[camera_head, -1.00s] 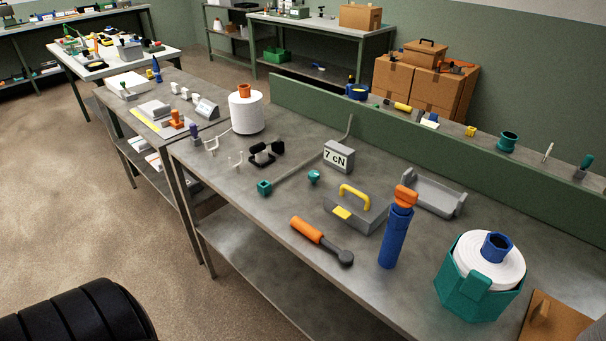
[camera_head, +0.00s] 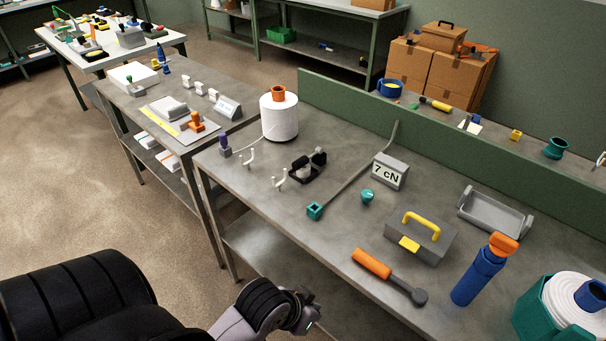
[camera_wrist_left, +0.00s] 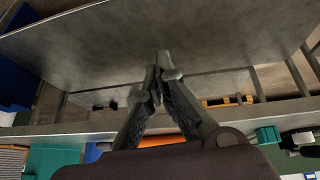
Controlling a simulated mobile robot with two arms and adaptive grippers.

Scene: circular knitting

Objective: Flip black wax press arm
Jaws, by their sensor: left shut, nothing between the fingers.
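The black wax press (camera_head: 306,167) sits on the near grey workbench, left of the middle. It has a black base with a pale piece in it and a black end piece at its upper right; it is small, and I cannot tell the exact pose of its arm. My left gripper is at the bottom of the head view (camera_head: 310,312), off the bench's front edge and well apart from the press. In the left wrist view, the left gripper's fingers (camera_wrist_left: 163,68) meet at the tips with nothing between them. My right gripper is not in view.
White hooks (camera_head: 280,180) and a white yarn cone (camera_head: 279,117) stand near the press. A teal-ended rod (camera_head: 350,172), a 7 cN block (camera_head: 389,171), a grey toolbox (camera_head: 420,240) and an orange-handled tool (camera_head: 388,275) lie to its right. The floor left of the bench is clear.

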